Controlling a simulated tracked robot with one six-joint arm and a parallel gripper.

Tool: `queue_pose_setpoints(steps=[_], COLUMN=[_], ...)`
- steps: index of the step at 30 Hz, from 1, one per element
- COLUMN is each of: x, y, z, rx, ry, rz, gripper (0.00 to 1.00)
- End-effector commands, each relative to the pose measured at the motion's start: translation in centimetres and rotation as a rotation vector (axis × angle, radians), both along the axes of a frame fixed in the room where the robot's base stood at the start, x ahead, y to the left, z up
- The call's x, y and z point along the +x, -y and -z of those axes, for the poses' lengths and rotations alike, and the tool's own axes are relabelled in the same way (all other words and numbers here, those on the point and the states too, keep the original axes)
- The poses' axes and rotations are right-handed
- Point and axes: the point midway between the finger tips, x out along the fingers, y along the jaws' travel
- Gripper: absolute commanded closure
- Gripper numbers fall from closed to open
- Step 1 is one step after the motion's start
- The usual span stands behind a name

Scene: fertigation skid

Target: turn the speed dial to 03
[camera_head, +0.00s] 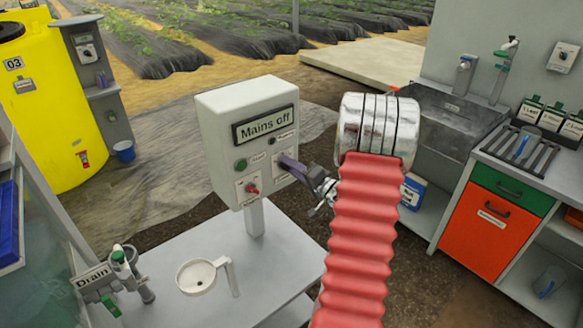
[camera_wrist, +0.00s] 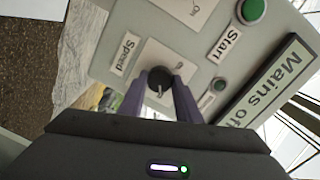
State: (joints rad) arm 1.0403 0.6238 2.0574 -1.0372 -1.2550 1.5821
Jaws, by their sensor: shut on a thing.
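The grey control box (camera_head: 222,130) stands on a post and carries a "Mains off" display (camera_head: 265,124). The speed dial (camera_wrist: 158,78) is a dark round knob beside a "Speed" label (camera_wrist: 125,53) in the wrist view. My gripper (camera_wrist: 160,84) is shut on the dial, its two purple fingers on either side of it. A light pointer mark shows on the knob, but the scale is too small to read. In the head view my gripper (camera_head: 284,162) meets the lower right of the box front and hides the dial.
On the box are a green start button (camera_head: 242,164), which also shows in the wrist view (camera_wrist: 252,10), and a red switch (camera_head: 252,188). A yellow tank (camera_head: 45,110) marked 03 stands left, a sink (camera_head: 440,120) right.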

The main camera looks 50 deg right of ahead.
Motion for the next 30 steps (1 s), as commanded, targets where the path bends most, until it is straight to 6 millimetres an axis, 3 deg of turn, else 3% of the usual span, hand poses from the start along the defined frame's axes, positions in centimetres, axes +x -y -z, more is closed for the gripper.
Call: queue_pose_setpoints(steps=[7,21,22,30], x=[-0.17,-0.22,-0.22,-0.12], y=[0.21,0.29,0.29,0.18], z=[0.35,0.4,0.4,0.23], rx=[0.088,0.105,0.105,0.102], ry=[0.003,0.004,0.004,0.008], rz=[0.007,0.009,0.009,0.006], gripper=[0.92,0.92,0.68,0.51])
